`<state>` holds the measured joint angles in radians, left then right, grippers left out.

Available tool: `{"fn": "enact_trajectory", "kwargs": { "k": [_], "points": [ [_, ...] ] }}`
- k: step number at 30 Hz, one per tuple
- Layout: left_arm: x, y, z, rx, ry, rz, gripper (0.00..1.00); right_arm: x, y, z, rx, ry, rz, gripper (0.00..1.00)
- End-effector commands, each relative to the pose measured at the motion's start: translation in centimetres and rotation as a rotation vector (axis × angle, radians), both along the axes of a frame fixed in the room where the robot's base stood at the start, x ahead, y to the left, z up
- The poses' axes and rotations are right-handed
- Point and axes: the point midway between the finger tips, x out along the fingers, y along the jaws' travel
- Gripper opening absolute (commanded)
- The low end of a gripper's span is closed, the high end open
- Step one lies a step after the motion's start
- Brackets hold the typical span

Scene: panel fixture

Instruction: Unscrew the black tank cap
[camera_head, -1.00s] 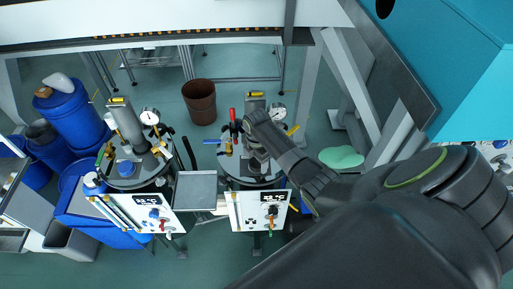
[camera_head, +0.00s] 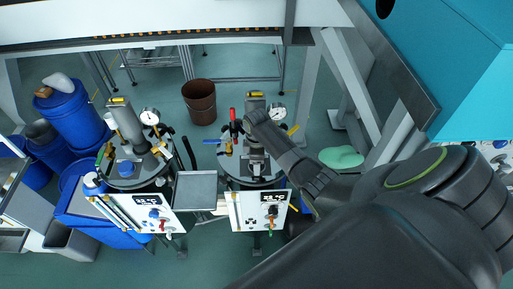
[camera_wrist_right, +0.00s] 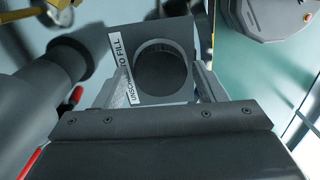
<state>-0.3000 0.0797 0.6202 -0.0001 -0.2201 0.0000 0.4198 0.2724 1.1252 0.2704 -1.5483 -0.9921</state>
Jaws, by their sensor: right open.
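The black tank cap (camera_wrist_right: 160,75) shows in the right wrist view as a round dark cap on a grey plate. Beside it is a white label (camera_wrist_right: 126,68) that reads in part "TO FILL". My right gripper (camera_wrist_right: 160,86) is open, with one finger to each side of the cap. I cannot tell whether the fingers touch it. In the head view my right gripper (camera_head: 257,170) is over the right-hand tank (camera_head: 231,172), and the cap is hidden under it. My left gripper is not in view.
Valve levers and a gauge (camera_head: 277,113) crowd the right tank's top. Blue barrels (camera_head: 72,115) stand far left. A brown bin (camera_head: 200,101) is behind.

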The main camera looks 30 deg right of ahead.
Motion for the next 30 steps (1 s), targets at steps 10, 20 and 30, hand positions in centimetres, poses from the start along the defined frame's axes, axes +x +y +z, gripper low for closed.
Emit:
{"fn": "enact_trajectory", "kwargs": {
  "k": [10,20,30],
  "points": [
    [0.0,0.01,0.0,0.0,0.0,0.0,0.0,0.01,-0.03,0.01,0.0,0.0,-0.247,0.64],
    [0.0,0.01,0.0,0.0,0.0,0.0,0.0,0.0,-0.04,0.0,0.0,0.0,-0.508,0.64],
    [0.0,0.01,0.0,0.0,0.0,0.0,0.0,-0.01,-0.04,0.0,0.0,0.0,-0.735,0.64]
  ]
}}
